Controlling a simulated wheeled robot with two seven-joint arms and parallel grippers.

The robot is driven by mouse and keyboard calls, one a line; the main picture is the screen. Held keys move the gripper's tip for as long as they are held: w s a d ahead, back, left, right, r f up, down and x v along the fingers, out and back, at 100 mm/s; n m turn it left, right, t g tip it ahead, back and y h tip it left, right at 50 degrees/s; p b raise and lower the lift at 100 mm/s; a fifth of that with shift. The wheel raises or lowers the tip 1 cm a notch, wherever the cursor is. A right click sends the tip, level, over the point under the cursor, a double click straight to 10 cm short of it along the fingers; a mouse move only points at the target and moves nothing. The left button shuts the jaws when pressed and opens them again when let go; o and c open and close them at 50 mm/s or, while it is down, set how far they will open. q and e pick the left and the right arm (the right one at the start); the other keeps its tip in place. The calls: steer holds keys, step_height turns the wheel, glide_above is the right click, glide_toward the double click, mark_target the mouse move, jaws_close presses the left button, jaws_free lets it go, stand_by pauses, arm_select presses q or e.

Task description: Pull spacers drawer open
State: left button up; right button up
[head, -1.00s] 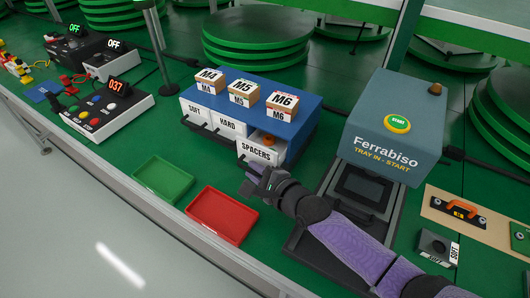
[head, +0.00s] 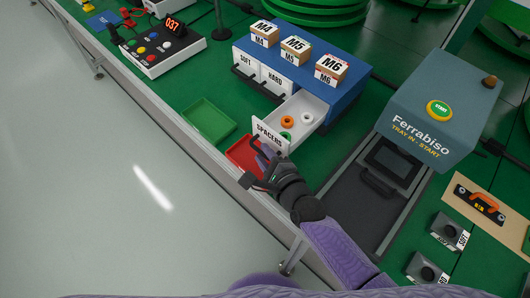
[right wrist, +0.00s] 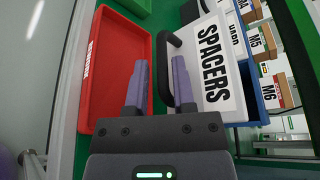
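The spacers drawer (head: 304,104) is pulled well out of the blue cabinet (head: 345,108). Its white front, marked SPACERS (right wrist: 212,62), faces my right gripper. Inside lie an orange ring (head: 288,121), a pale ring (head: 307,118) and a green ring (head: 286,136). My right gripper (head: 257,165) is at the drawer front, above the red tray. In the right wrist view the black drawer handle (right wrist: 163,62) lies between the spread fingers, nearer the right one, with a gap to the left finger. My left gripper is not in view.
The SOFT and HARD drawers (head: 275,80) look shut. M4, M5 and M6 boxes stand on the cabinet. The Ferrabiso machine (head: 425,105) stands to the right.

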steer(key=shift+r, duration=0.1)
steer(key=shift+s+d, duration=0.1)
steer(key=shift+s, duration=0.05)
steer(key=p+v, duration=0.3)
steer(key=v, duration=0.6)
steer(key=shift+s, duration=0.25)
steer(key=shift+d, duration=0.1)
